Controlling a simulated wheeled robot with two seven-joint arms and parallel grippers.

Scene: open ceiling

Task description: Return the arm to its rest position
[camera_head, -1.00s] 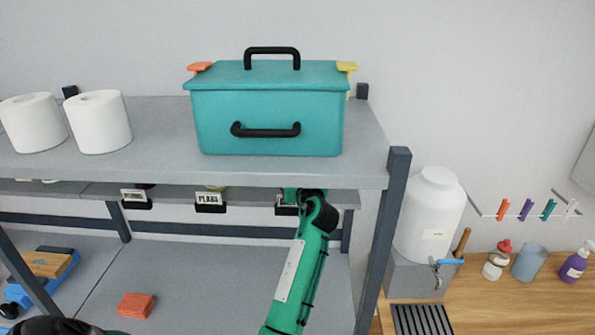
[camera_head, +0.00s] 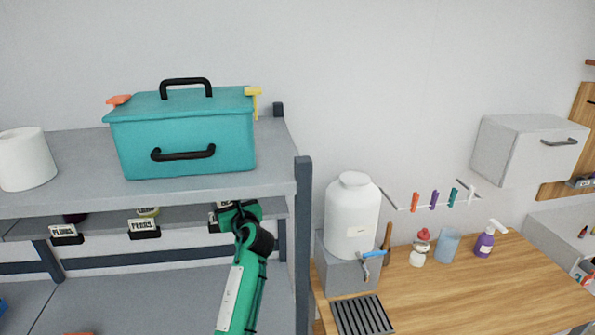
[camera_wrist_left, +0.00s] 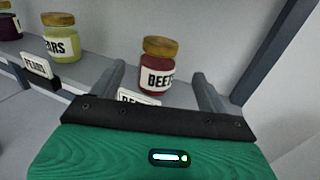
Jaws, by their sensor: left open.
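My left arm, green with a black joint, reaches up from the bottom of the head view. Its gripper (camera_head: 238,212) is at the front edge of the lower shelf, by the rightmost label holder. In the left wrist view the gripper (camera_wrist_left: 160,78) is open with nothing held. A jar of beets (camera_wrist_left: 158,72) with a gold lid and dark red contents stands upright on the shelf, seen between the two fingers. I cannot tell how far beyond the fingertips it is. Its label tag (camera_wrist_left: 138,96) is partly hidden by the gripper. My right gripper is not in view.
A pears jar (camera_wrist_left: 61,40) stands left of the beets. A teal box (camera_head: 185,135) and a paper roll (camera_head: 25,160) sit on the top shelf. The shelf post (camera_head: 303,240) is close right of my arm.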

